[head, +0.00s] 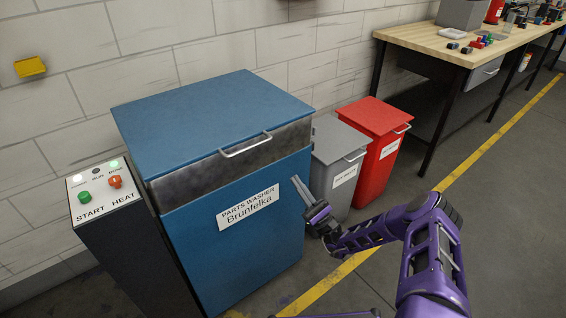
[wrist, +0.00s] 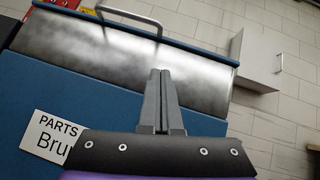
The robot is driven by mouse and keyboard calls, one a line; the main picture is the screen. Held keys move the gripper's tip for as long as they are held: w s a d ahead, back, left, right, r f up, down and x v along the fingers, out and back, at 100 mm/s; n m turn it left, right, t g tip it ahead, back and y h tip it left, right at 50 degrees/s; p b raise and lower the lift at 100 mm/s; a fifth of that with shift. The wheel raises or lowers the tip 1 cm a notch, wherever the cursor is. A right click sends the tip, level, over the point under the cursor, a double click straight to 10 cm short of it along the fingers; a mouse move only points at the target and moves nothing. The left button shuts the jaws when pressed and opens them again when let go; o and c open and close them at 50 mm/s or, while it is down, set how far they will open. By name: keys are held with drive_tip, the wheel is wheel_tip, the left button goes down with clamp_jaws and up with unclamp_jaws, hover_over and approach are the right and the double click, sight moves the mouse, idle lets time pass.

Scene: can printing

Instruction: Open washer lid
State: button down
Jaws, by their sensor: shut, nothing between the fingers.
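The blue parts washer (head: 240,225) stands against the wall in the head view, with a "PARTS WASHER Brunfelka" label on its front. Its flat blue lid (head: 210,115) is down. A silver bar handle (head: 246,145) sits at the lid's front edge, above a dark metal band; the handle also shows at the top of the wrist view (wrist: 130,22). My gripper (head: 297,183) is shut and empty, in front of the washer's right side, below and to the right of the handle and apart from it. In the wrist view its closed fingers (wrist: 160,80) point toward the metal band.
A control box (head: 105,195) with START and HEAT buttons stands left of the washer. A grey bin (head: 335,165) and a red bin (head: 375,150) stand to its right. A workbench (head: 470,45) is at the back right. The floor in front is clear.

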drive_tip(key=s+r+p+x, duration=0.1)
drive_tip(key=s+r+x, duration=0.1)
drive_tip(key=x, duration=1)
drive_tip(key=shift+w+d+r, duration=0.1)
